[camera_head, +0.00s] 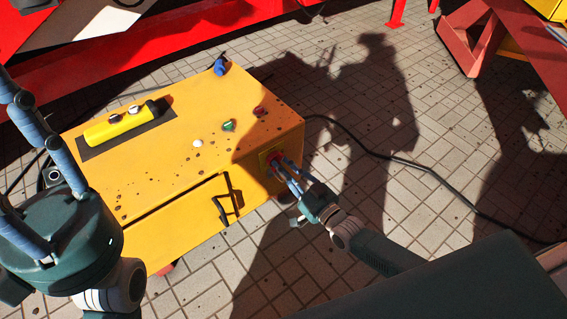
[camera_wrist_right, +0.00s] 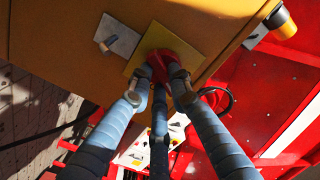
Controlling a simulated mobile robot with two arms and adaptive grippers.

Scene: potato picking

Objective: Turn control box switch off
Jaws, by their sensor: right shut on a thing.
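The yellow control box (camera_head: 170,205) stands on the tiled floor, its top facing my head camera. A red switch (camera_head: 275,157) sits on a yellow plate on the box's right side; the red switch (camera_wrist_right: 172,58) and its plate (camera_wrist_right: 137,65) also show in the right wrist view. My right gripper (camera_head: 284,167) reaches the switch from the lower right. Its blue-wrapped fingers are shut on the red switch and partly cover it. The switch's exact setting is hard to read. My left gripper (camera_head: 60,235) is in front of the box's left end, with its fingertips partly cut off.
The top has a yellow unit on a dark plate (camera_head: 125,127), white (camera_head: 197,143), green (camera_head: 228,125) and dark red (camera_head: 259,111) buttons, and a blue connector (camera_head: 221,66). A handle (camera_head: 222,208) juts from the front. A black cable (camera_head: 400,160) crosses the floor at right. Red machinery (camera_head: 190,35) stands behind.

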